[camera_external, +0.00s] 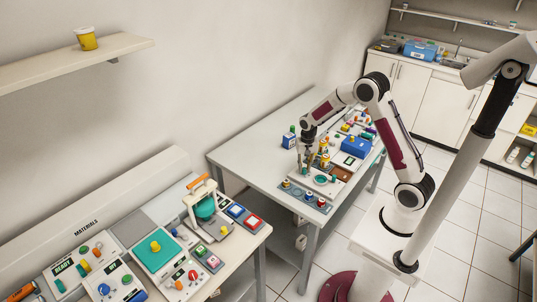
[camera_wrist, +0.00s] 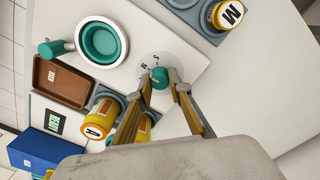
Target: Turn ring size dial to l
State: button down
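The ring size dial is a teal knob (camera_wrist: 160,77) on a round pale plate on a white panel, in the wrist view. The letters S and M show on the plate beyond the knob; I see no L, and the fingers cover part of the plate. My gripper (camera_wrist: 159,74) has one fingertip on each side of the knob. The fingertips are very close to it, and I cannot tell whether both touch. In the external view my gripper (camera_external: 308,150) points down over the crowded table, and the dial cannot be made out clearly there.
A teal round dish (camera_wrist: 102,43) and a brown tray (camera_wrist: 62,82) lie left of the dial. A yellow jar (camera_wrist: 101,119) stands close to the left finger, and another yellow jar (camera_wrist: 227,13) marked M is at upper right. The white surface right of the fingers is clear.

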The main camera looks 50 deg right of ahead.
aim_at(304, 169)
jog(key=shift+n, duration=0.5)
jog(key=n, duration=0.3)
jog(key=shift+n, duration=2.3)
jog(key=c, duration=1.8)
grip_release()
jog(key=shift+c, duration=0.2)
jog(key=shift+r, duration=0.1)
jog(key=shift+r, duration=3.65)
